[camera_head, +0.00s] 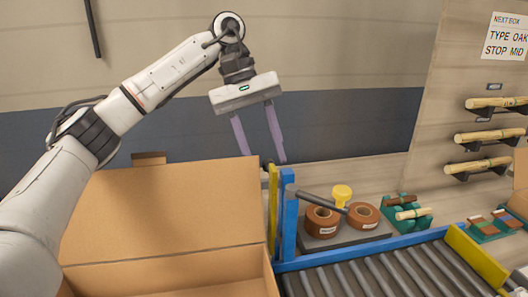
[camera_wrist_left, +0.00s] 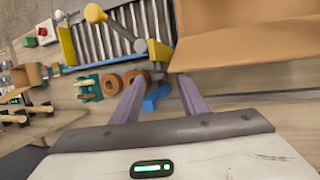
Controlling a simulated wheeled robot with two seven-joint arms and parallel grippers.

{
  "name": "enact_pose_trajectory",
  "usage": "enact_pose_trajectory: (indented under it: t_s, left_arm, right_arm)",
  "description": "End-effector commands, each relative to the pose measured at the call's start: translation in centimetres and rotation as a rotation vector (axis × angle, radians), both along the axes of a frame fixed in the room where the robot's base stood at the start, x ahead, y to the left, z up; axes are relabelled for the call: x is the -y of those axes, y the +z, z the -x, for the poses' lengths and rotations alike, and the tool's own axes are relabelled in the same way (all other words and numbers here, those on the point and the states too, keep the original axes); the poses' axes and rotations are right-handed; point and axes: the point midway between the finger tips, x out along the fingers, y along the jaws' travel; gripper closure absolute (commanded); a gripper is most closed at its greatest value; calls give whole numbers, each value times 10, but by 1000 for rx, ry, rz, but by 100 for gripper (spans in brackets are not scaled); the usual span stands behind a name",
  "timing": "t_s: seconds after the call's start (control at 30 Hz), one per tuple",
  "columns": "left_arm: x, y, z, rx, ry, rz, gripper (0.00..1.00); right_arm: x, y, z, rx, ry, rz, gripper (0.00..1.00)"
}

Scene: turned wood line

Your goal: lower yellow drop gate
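The yellow drop gate (camera_head: 272,205) shows edge-on as a narrow upright yellow strip beside a blue post (camera_head: 288,215) at the conveyor's near-left end. In the left wrist view the gate (camera_wrist_left: 160,50) is a yellow bar across the roller end. A dark lever (camera_head: 318,201) with a yellow knob (camera_head: 342,194) reaches right from the post; the knob also shows in the left wrist view (camera_wrist_left: 95,13). My left gripper (camera_head: 264,160) is open and empty, pointing down, with its fingertips near the post top. I cannot tell whether they touch it. My right gripper is out of view.
An open cardboard box (camera_head: 165,215) stands left of the gate. The roller conveyor (camera_head: 390,275) runs right, with another yellow bar (camera_head: 475,258) at its far end. Brown tape rolls (camera_head: 322,220) and a green rack (camera_head: 405,214) lie behind it. Wooden rods (camera_head: 488,136) hang on the wall.

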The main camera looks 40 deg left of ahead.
Motion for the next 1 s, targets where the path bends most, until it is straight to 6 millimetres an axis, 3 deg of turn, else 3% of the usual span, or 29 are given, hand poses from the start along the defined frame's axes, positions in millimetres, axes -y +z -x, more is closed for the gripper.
enact_pose_trajectory:
  t_s: [0.33, 0.47, 0.7, 1.0]
  left_arm:
    - [-2, 7, 0, 1, -1, 1, 60]
    - [-9, 28, 0, 4, 0, 3, 60]
    - [-28, 77, 2, 4, 3, -1, 60]
    - [-36, 94, 3, 1, -2, -1, 60]
  right_arm:
    - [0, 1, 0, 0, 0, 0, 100]
    - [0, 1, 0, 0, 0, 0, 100]
    - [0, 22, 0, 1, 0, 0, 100]
    - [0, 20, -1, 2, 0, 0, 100]
